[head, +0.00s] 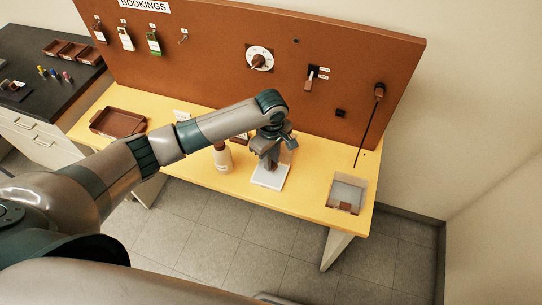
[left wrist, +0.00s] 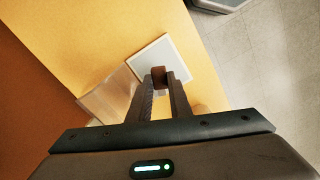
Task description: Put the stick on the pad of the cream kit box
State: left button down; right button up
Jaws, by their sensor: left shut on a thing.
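My left gripper (head: 270,165) is over a low whitish box with a pale pad, which I take to be the cream kit box (head: 271,181). In the left wrist view the box (left wrist: 182,47) shows a grey pad inside a light rim, with a clear lid or wall beside it. My left gripper (left wrist: 160,78) is shut on a small brown block, which I take to be the stick (left wrist: 157,72). The stick is over the pad's near part. I cannot tell whether it touches the pad. My right gripper is not in view.
A cream bottle (head: 222,158) stands close left of the box. A clear-walled box with a grey pad (head: 346,191) sits at the table's right end. A brown tray (head: 118,123) is at the left. A brown panel (head: 215,70) with a dial and switch rises behind. Table between the boxes is clear.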

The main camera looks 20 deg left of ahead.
pick_arm(q)
jog(key=shift+f+b, duration=0.35)
jog(key=shift+f, duration=1.85)
jog(key=c, duration=1.5)
grip_release()
jog(key=shift+c, duration=0.2)
jog(key=shift+r, duration=0.15)
jog(key=shift+c, duration=0.5)
jog(key=shift+r+p, duration=0.65)
jog(key=shift+r, duration=3.7)
